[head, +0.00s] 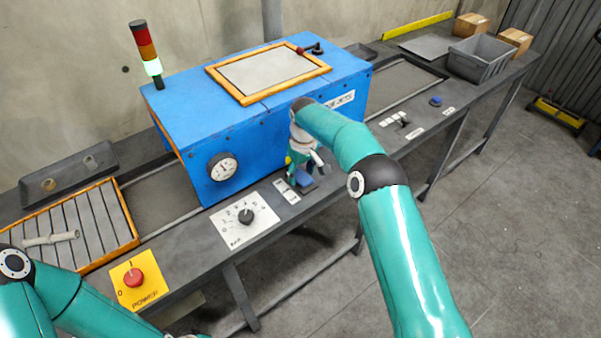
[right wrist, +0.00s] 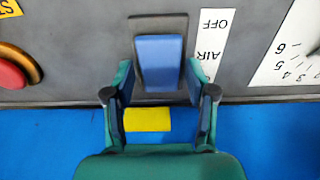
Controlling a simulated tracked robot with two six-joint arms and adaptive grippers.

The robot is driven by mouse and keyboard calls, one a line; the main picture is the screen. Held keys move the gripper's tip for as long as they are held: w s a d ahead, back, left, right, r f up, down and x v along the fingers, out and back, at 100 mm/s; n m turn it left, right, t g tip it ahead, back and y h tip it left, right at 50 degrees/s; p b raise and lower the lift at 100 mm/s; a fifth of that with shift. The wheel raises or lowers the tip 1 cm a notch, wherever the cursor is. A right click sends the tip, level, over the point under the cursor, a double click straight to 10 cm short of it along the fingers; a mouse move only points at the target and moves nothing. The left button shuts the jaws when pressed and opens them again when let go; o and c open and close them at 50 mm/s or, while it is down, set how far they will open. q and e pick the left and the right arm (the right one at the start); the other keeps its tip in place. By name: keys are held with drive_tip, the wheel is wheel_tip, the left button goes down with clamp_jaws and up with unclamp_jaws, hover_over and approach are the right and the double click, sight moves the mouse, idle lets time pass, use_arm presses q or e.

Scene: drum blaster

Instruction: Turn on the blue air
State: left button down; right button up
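The blue air switch (head: 307,186) is a rocker on the dark front ledge, just in front of the blue machine. In the right wrist view the blue rocker (right wrist: 158,60) sits on a dark plate, beside a white label (right wrist: 208,48) reading OFF and AIR. My right gripper (head: 304,168) is over the switch and partly hides it in the head view. In the right wrist view its fingers (right wrist: 158,92) are apart, one on each side of the rocker's near end, with nothing held. Contact cannot be told.
The blue machine (head: 235,135) stands close behind the switch. A dial (head: 246,216) is left of it, then a red power knob (head: 134,277) on a yellow plate. Another blue control (head: 436,101) is farther right. A grey bin (head: 482,62) stands at the far end.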

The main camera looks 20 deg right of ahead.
sight(303, 178)
drive_tip(key=shift+o, duration=0.2)
wheel_tip(303, 178, up, 12)
drive_tip(key=shift+s+d, duration=0.15)
drive_tip(key=shift+s, duration=0.25)
drive_tip(key=shift+f, duration=0.1)
idle(0.4)
